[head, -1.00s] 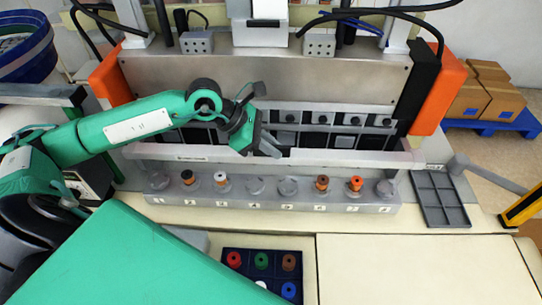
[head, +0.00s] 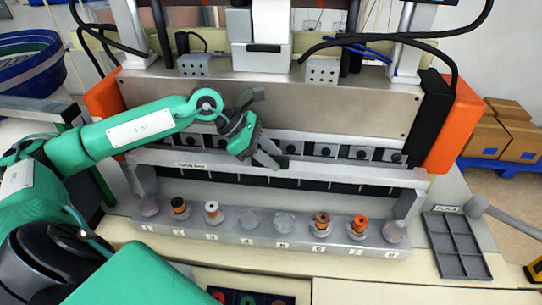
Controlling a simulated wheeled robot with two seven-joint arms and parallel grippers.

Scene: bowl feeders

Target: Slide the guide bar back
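The guide bar (head: 350,176) is a long pale bar with a label near its left end. It lies across the front of the machine, between the row of grey blocks behind and the numbered rail in front. Dark slots show below its front edge. My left gripper (head: 266,158) is at the middle of the bar, with its fingers angled down to the right, over or against its back edge. Whether they touch it, and how far apart they are, I cannot tell. My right gripper is out of view.
A dark compartment tray (head: 457,245) lies at the right. Orange end blocks (head: 452,125) flank the metal panel (head: 290,108). Coloured spools show at the bottom edge.

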